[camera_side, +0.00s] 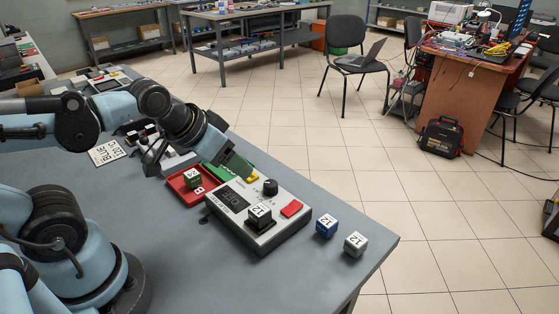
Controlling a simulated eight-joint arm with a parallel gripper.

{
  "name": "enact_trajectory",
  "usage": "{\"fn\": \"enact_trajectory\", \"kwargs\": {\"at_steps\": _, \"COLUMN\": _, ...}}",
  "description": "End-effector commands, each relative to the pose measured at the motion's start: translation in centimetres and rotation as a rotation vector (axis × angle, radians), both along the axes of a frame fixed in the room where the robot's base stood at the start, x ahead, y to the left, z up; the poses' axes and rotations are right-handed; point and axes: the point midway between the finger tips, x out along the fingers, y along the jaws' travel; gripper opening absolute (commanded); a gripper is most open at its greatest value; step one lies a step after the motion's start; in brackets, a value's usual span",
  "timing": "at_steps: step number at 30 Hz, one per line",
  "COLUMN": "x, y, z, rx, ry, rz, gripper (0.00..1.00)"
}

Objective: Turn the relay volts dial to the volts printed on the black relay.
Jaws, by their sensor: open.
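The tester box (276,236) is light grey and sits near the table's right edge. Its black round dial (270,187) stands at the back right of its top, and a dark display (233,199) is at the left. The display's digits are too small to read surely. The black relay (262,225), a cube with a white top that appears to read 12, sits on the front of the tester.
The tester has a red button (291,208). A blue cube (326,229) and a grey cube (355,246) stand to its right. A red tray (181,190) holding a green cube (193,181) lies to its left. A white printed card (107,152) lies farther left.

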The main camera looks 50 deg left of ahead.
Motion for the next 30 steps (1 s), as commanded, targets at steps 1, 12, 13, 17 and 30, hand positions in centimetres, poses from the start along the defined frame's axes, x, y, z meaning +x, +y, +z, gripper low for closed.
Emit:
{"fn": "enact_trajectory", "kwargs": {"at_steps": 1, "x": 0.0, "y": 0.0, "z": 0.0, "rx": 0.000, "ry": 0.000, "rz": 0.000, "gripper": 0.66}}
{"fn": "enact_trajectory", "kwargs": {"at_steps": 12, "x": 0.0, "y": 0.0, "z": 0.0, "rx": 0.000, "ry": 0.000, "rz": 0.000, "gripper": 0.66}}
{"fn": "enact_trajectory", "kwargs": {"at_steps": 13, "x": 0.0, "y": 0.0, "z": 0.0, "rx": 0.000, "ry": 0.000, "rz": 0.000, "gripper": 0.66}}
{"fn": "enact_trajectory", "kwargs": {"at_steps": 17, "x": 0.0, "y": 0.0, "z": 0.0, "rx": 0.001, "ry": 0.002, "rz": -0.002, "gripper": 0.60}}
{"fn": "enact_trajectory", "kwargs": {"at_steps": 30, "x": 4.0, "y": -0.5, "z": 2.7, "rx": 0.135, "ry": 0.274, "rz": -0.291, "gripper": 0.60}}
